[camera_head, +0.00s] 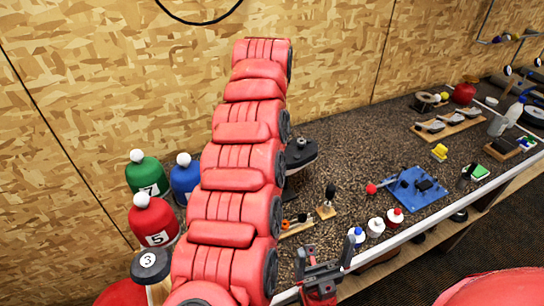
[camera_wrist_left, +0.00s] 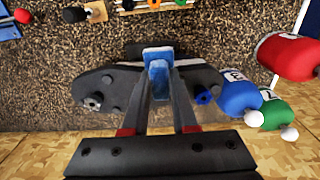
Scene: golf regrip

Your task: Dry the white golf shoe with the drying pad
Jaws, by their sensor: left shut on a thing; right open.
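My left gripper (camera_wrist_left: 158,85) is shut on a small blue block-like piece, which looks like the drying pad (camera_wrist_left: 157,54). In the left wrist view the pad is over the middle of a dark, studded sole with a white edge. This looks like the golf shoe (camera_wrist_left: 119,88), lying sole up. I cannot tell whether pad and sole touch. In the head view my red left arm hides the left gripper and pad; part of the dark sole (camera_head: 302,152) shows at its right. My right gripper (camera_head: 324,262) is open and empty near the bench's front edge.
Numbered green (camera_head: 143,175), blue (camera_head: 186,178) and red (camera_head: 153,221) headcovers stand left of my arm. A wood-panel wall is behind.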

